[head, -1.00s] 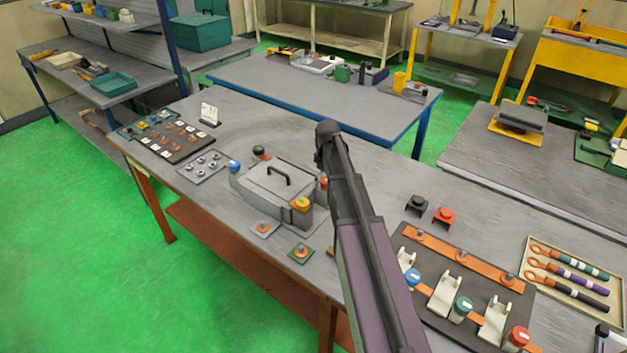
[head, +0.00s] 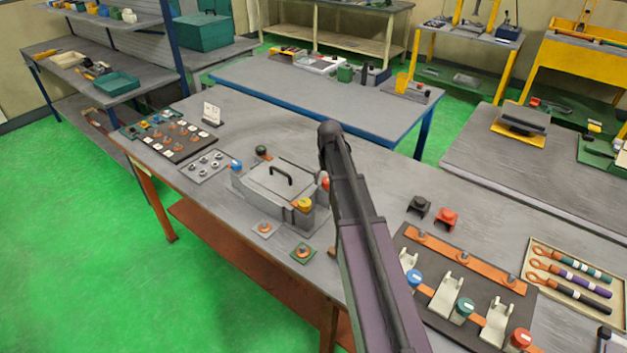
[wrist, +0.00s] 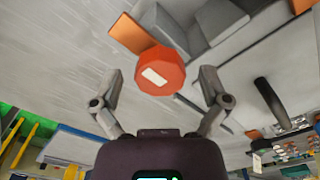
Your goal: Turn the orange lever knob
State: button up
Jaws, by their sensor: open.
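A red-orange knob (wrist: 160,72) with a white mark on its face shows in the wrist view. It sits between the two fingers of my gripper (wrist: 161,77), which is open with a finger on each side. I see gaps on both sides, and no finger clearly touches it. An orange plate (wrist: 130,35) lies beside the knob. In the head view a red-orange knob (head: 325,181) shows at the right side of the grey lidded box (head: 265,190), partly hidden by my arm. My gripper's fingers are hidden there behind my arm.
The box has a black handle (head: 281,175) on its lid and a yellow-orange knob (head: 304,204) at its front corner. A dark board (head: 410,258) with clamps and coloured knobs lies to the right.

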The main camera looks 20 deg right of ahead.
jog(key=m, duration=2.7)
jog(key=shift+r, duration=0.1)
notch_tip(320, 180, up, 14)
jog(key=p, duration=1.4)
jog(key=s+a+f+n+b, duration=0.4)
jog(key=s+a+n, duration=0.4)
jog(key=n, duration=0.4)
jog(key=shift+s+f+n, duration=0.15)
jog(key=shift+s+n, duration=0.25)
jog(key=shift+s, duration=0.25)
dwell(0.3)
dwell(0.6)
